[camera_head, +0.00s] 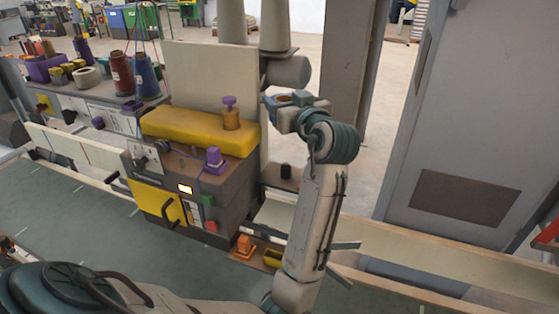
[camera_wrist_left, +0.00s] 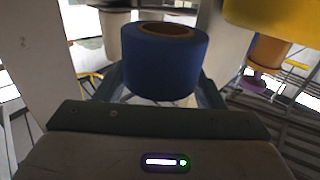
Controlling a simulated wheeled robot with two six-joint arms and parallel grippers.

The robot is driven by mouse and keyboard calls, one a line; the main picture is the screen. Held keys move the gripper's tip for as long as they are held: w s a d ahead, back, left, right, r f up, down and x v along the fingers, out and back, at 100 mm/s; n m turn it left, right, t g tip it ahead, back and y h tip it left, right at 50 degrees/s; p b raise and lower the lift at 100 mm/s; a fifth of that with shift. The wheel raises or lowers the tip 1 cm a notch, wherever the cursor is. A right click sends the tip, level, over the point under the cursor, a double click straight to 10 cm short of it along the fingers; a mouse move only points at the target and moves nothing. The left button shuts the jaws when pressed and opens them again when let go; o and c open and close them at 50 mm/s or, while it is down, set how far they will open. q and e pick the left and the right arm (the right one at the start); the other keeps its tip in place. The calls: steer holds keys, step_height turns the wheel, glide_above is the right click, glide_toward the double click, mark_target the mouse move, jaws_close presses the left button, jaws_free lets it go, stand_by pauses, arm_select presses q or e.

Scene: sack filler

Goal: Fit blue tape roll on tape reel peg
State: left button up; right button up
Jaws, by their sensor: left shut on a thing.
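My left gripper (camera_head: 284,104) is shut on the blue tape roll (camera_wrist_left: 163,68), holding it in the air just right of the machine's beige upright panel. In the wrist view the roll shows a blue outer side and an orange-brown core, with its axis roughly upright. In the head view only a little of the roll (camera_head: 290,98) shows at the fingers. The tape reel peg cannot be picked out for certain. A grey cylinder (camera_head: 288,71) sticks out just above the gripper, apart from the roll as far as I can tell. My right gripper is not in view.
The sack filler has a yellow top block (camera_head: 185,130) with a purple-knobbed orange part (camera_head: 231,118) beside my gripper. A beige post (camera_head: 348,60) stands to the right. Red and blue thread cones (camera_head: 146,75) stand on the bench at the left.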

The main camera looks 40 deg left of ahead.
arm_select(q)
steer(key=f, duration=0.2)
steer(key=d+f+p, duration=0.1)
steer(key=s+f, duration=0.1)
steer(key=f, duration=0.1)
steer(key=shift+d+f+p, duration=0.35)
steer(key=shift+p, duration=0.05)
steer(key=p, duration=0.1)
glide_above(287, 165)
step_height(287, 165, down, 4)
steer(key=shift+f, duration=0.1)
steer(key=shift+a+f, duration=0.1)
steer(key=shift+f, duration=1.15)
step_height(287, 165, down, 3)
steer(key=shift+f+p, duration=0.15)
steer(key=shift+p, duration=0.6)
steer(key=shift+f, duration=0.1)
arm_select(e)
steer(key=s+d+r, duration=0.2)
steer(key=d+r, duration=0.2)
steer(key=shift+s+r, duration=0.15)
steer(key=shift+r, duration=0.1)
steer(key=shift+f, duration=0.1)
